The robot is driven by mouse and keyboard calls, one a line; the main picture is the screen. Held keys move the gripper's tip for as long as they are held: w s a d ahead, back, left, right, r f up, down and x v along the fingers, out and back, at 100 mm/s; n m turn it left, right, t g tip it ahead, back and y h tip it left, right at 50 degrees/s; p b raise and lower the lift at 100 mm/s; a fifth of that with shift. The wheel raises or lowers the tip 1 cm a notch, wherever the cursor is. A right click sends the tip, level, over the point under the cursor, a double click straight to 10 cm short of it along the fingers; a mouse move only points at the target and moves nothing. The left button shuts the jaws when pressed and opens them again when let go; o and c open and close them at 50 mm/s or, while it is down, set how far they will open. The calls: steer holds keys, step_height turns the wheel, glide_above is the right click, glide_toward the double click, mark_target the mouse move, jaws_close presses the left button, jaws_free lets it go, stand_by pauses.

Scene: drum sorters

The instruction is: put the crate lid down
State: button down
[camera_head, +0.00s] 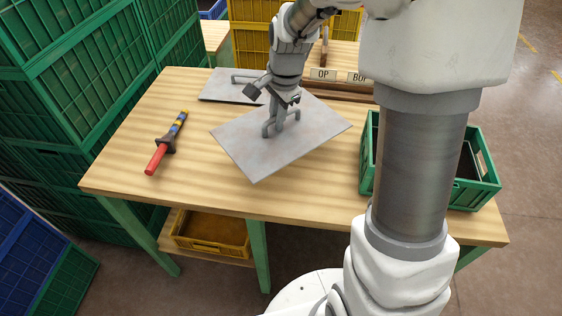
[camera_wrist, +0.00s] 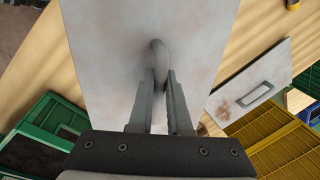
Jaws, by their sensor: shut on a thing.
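A flat grey crate lid (camera_head: 247,147) with a raised bar handle is over the middle of the wooden table (camera_head: 170,95). My gripper (camera_head: 279,118) is above it, shut on the lid's handle. In the wrist view my gripper's fingers (camera_wrist: 160,98) close around the curved handle, with the lid plate (camera_wrist: 195,50) beyond. The lid sits askew to the table edges; I cannot tell whether it touches the table. A second grey lid with a handle (camera_head: 220,86) lies behind it, partly hidden; it also shows in the wrist view (camera_wrist: 270,65).
A red-handled tool (camera_head: 165,145) lies on the table at left. A green crate (camera_head: 367,158) stands at the right, partly hidden by my arm. Signs "OP" (camera_head: 323,74) and "BO…" stand at the back. The table's front left is clear. Green crates (camera_head: 60,60) stack at left.

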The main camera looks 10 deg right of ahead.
mark_target(280, 133)
step_height(280, 133, down, 10)
steer(key=shift+r+b, duration=0.1)
steer(key=shift+b, duration=0.9)
steer(key=shift+f, duration=0.25)
steer(key=c, duration=0.9)
jaws_free()
steer(key=shift+o, duration=0.2)
steer(key=r, duration=0.4)
steer(key=s+r+p, duration=0.1)
steer(key=r, duration=0.3)
steer(key=s+r+p, duration=0.1)
steer(key=r, duration=0.3)
steer(key=shift+s+d+r, duration=0.1)
steer(key=shift+d+r, duration=0.05)
steer(key=shift+d, duration=0.25)
steer(key=s+r+n+t, duration=0.1)
steer(key=s+r+n, duration=0.5)
steer(key=s, duration=0.4)
steer(key=s+r+n+t, duration=0.2)
steer(key=s+r+n, duration=0.3)
steer(key=s, duration=0.5)
steer(key=shift+s+d+r+n+t+h, duration=0.3)
steer(key=shift+r+n+h, duration=0.1)
steer(key=shift+n, duration=0.8)
